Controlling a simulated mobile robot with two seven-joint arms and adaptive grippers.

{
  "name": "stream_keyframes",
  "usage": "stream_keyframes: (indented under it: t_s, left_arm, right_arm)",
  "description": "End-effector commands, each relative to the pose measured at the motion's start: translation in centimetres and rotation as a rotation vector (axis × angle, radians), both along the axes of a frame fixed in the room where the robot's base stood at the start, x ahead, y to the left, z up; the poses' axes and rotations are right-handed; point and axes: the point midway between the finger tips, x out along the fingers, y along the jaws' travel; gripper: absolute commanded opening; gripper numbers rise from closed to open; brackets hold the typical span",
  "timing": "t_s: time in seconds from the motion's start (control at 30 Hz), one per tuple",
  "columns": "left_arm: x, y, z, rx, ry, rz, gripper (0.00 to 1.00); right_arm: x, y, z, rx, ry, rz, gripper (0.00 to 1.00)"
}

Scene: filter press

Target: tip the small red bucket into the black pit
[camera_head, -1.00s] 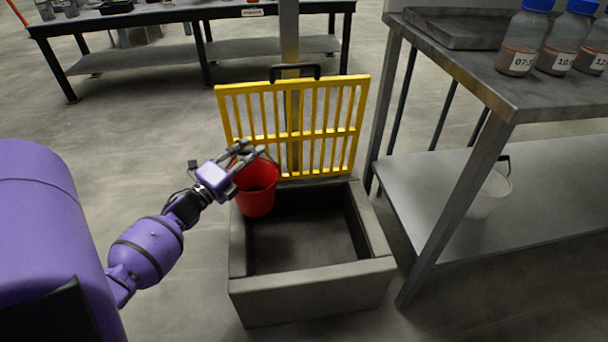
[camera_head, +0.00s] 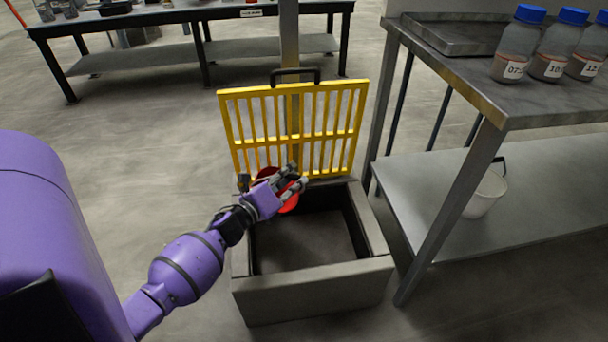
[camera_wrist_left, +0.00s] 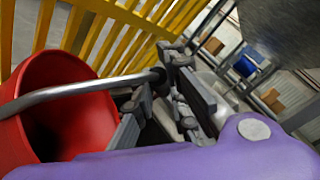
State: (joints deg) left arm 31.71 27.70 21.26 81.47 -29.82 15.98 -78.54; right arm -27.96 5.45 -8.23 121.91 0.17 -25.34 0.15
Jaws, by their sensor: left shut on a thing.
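The small red bucket (camera_head: 289,203) hangs over the back part of the pit, mostly hidden behind my left gripper (camera_head: 293,180) in the head view. In the left wrist view the red bucket (camera_wrist_left: 75,120) is at the left, its dark opening facing the camera. My left gripper (camera_wrist_left: 165,95) is shut on the bucket's metal handle. The pit (camera_head: 310,245) has a grey raised rim and a dark inside, and its floor looks bare. The yellow grate lid (camera_head: 300,120) stands open behind the pit, close to the bucket. My right gripper is not in view.
A metal bench (camera_head: 470,85) at the right holds bottles with blue caps (camera_head: 550,50). A white bucket (camera_head: 485,195) stands on its lower shelf. A dark table (camera_head: 190,15) is at the back left. A post rises behind the grate.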

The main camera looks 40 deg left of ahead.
Motion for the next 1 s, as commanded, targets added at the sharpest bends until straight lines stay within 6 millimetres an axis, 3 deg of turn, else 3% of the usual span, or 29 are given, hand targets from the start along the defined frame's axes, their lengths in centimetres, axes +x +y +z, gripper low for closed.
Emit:
stream_keyframes:
  t_s: [0.2,0.67,1.0]
  left_arm:
    - [0.8,-2.0,-3.1,0.134,0.047,-0.001,0.0]
    - [1.9,-5.1,-6.2,0.413,0.141,-0.004,0.0]
    - [2.2,-6.0,-7.8,0.519,0.179,-0.005,0.0]
  right_arm:
    - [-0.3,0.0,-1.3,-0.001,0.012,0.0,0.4]
    - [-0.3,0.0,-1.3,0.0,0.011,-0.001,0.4]
    - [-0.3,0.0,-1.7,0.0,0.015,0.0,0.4]
